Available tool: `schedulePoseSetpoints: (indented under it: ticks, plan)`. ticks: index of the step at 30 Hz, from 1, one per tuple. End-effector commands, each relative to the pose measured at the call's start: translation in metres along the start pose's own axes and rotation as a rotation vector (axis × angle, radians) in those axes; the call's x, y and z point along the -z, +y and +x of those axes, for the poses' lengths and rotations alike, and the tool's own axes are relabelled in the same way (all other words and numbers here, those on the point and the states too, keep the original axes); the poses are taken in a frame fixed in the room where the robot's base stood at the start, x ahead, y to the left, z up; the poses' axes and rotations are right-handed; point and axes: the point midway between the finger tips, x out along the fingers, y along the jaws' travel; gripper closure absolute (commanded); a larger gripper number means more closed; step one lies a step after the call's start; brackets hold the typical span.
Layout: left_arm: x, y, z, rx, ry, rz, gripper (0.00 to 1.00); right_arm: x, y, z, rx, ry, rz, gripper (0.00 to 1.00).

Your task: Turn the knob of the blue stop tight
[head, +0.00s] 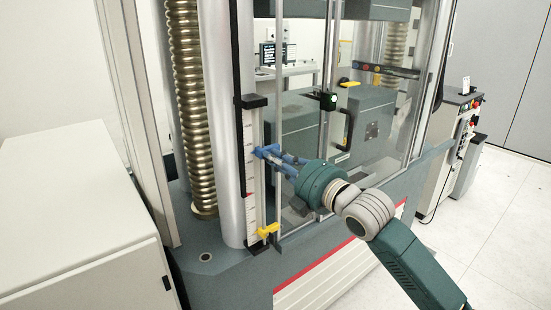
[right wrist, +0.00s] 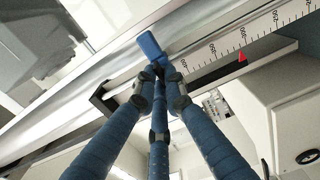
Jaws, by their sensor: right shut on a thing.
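The blue stop (head: 266,151) sits on a vertical rail beside a white scale (head: 249,150) at the front of the testing machine. It also shows in the right wrist view (right wrist: 150,45) as a blue block just beyond my fingertips. My right gripper (head: 279,157) reaches it from the right. Its blue fingers close together at the stop in the right wrist view (right wrist: 160,72), shut on the stop's knob. The fingertips hide the knob, so its turn cannot be seen. My left gripper is not in view.
A yellow stop (head: 268,231) sits lower on the same rail. A clear door with a black handle (head: 347,131) is right of the rail. A thick metal column (head: 226,120) stands left of the scale. A white cabinet (head: 75,210) fills the left front.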

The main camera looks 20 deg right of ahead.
Motion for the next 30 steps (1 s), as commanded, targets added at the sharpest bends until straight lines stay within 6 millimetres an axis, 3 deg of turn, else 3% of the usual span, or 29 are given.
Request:
schedulePoseSetpoints:
  ticks: [8, 30]
  plan:
    - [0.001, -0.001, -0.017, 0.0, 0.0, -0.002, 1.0, -0.001, 0.003, 0.0, 0.001, -0.002, 0.165, 1.0]
    - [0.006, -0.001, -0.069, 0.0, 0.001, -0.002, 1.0, -0.004, 0.003, 0.0, -0.001, -0.002, 0.865, 1.0]
